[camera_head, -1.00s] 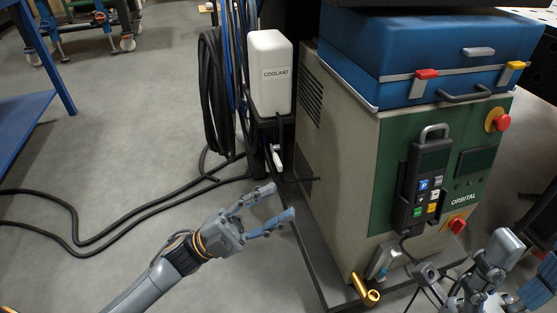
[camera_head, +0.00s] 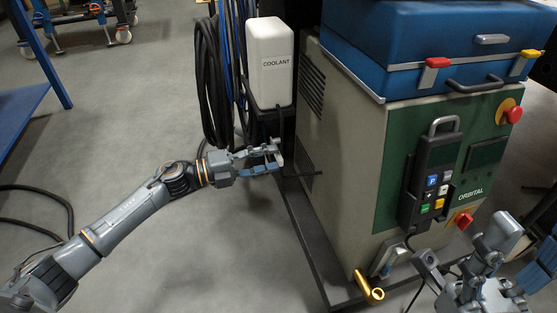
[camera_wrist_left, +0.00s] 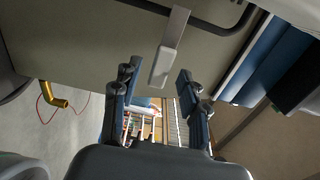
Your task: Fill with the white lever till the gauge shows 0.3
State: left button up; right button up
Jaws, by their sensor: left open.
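The white lever (camera_wrist_left: 160,66) hangs from a flat grey bar in the left wrist view, between and beyond my open fingertips. In the head view it is mostly hidden behind my left gripper (camera_head: 270,160), below the white coolant tank (camera_head: 275,62). My left gripper is open, and its fingers point right toward the machine's side. I cannot tell whether a finger touches the lever. No gauge reading is legible; a dark display panel (camera_head: 485,153) shows on the green front. My right gripper (camera_head: 515,255) is at the lower right, partly cut off, with its opening unclear.
The grey machine cabinet (camera_head: 340,150) stands on a dark base to the right. A handheld pendant (camera_head: 430,180) hangs on its front. A brass elbow pipe (camera_head: 369,287) sticks out low. Black hoses (camera_head: 210,85) hang beside the tank.

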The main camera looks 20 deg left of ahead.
aim_at(276, 158)
pick_arm(q)
jog(key=shift+x, duration=1.6)
jog(key=shift+c, duration=0.3)
grip_shut()
